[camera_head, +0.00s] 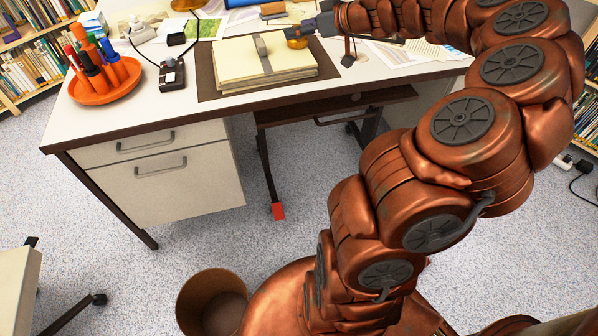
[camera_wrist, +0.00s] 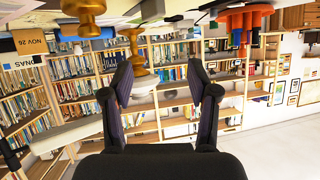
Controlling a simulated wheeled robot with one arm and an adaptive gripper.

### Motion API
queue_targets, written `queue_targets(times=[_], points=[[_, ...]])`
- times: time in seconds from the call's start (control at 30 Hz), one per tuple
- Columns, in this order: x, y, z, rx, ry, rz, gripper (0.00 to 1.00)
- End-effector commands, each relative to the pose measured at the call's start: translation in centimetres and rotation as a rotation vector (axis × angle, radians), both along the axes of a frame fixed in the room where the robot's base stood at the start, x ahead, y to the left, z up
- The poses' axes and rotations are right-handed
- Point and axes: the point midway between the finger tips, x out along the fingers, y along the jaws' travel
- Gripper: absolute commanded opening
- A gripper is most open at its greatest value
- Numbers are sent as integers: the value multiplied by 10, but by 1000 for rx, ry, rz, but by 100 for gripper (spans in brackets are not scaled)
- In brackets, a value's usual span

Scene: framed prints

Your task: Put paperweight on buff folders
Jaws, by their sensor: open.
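The buff folders (camera_head: 235,65) lie in a flat stack on a dark mat near the desk's front edge in the head view. A grey strap with an upright rounded grey piece (camera_head: 262,46) crosses the stack. A brass knobbed object (camera_head: 297,41), which looks like the paperweight, is at the stack's back right corner. Whether it touches the stack is unclear. My gripper (camera_head: 314,29) is close to its right. In the wrist view, my gripper (camera_wrist: 162,78) is open and empty, with the brass object (camera_wrist: 136,60) beyond the fingertips, toward the left finger.
An orange tray (camera_head: 105,92) of markers stands at the desk's left. A black switch box (camera_head: 172,75) with a cable is left of the mat. Papers (camera_head: 395,52) lie at the right. A bin (camera_head: 212,300) and my arm are in front of the desk.

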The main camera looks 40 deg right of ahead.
Motion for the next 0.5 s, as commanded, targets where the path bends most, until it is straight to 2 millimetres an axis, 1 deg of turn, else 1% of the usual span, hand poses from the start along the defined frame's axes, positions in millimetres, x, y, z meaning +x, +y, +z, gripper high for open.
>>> queue_targets(times=[0.03,0.07,0.1,0.17,0.2,0.27,0.3,0.37,0.4,0.47,0.5], points=[[1,36,3,7,36,58,59],[0,56,3,17,63,88,59],[-3,86,3,29,105,130,59],[-13,128,-1,45,179,190,59],[-21,154,-5,51,232,223,59],[-39,192,-11,54,318,267,59],[-54,216,-18,52,386,295,59],[-79,247,-29,44,491,318,59],[-97,264,-36,33,560,325,59],[-128,285,-50,15,674,325,59],[-147,294,-58,-4,744,312,59]])
